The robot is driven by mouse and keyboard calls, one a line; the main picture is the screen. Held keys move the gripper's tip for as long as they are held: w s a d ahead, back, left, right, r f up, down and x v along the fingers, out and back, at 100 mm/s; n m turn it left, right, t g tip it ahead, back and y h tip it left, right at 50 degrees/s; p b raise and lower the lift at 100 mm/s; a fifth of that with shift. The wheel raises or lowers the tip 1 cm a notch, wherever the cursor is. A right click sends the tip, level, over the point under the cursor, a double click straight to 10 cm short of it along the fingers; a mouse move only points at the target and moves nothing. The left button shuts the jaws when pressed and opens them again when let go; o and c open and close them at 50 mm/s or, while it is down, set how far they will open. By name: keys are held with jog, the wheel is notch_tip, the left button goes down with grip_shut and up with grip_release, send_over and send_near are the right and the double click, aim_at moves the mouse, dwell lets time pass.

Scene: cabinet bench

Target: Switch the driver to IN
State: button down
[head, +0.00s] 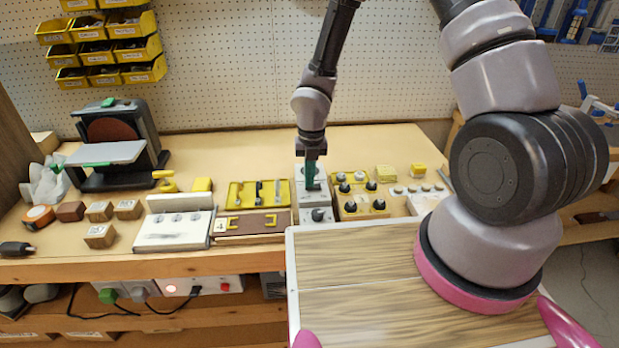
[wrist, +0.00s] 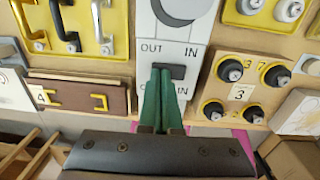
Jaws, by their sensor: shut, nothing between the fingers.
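The driver is a light grey panel (head: 317,223) on the bench, below and around my gripper (head: 310,187) in the head view. In the wrist view the panel (wrist: 206,18) carries a round dial at the top, the printed words OUT on the left and IN on the right, and a dark switch slot (wrist: 176,72) below them. My gripper (wrist: 163,74) has green fingers, shut together with nothing between them. Their tips lie over the left part of the slot, on the OUT side. They hide part of it, so the switch position and any contact are unclear.
A wooden board with numbered black knobs (wrist: 240,92) stands right of the panel. A brown board with yellow handles (wrist: 75,97) and a board of long handles (wrist: 65,25) lie left. A sander (head: 115,140) stands far left. A wood-topped surface (head: 350,290) is in front.

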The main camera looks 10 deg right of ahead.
jog(key=shift+a+f+h, duration=0.15)
jog(key=shift+f+h, duration=0.1)
jog(key=shift+h, duration=0.15)
jog(key=shift+s+d, duration=0.1)
jog(key=shift+d, duration=0.15)
jog(key=shift+d+r, duration=0.1)
jog(key=shift+d, duration=0.65)
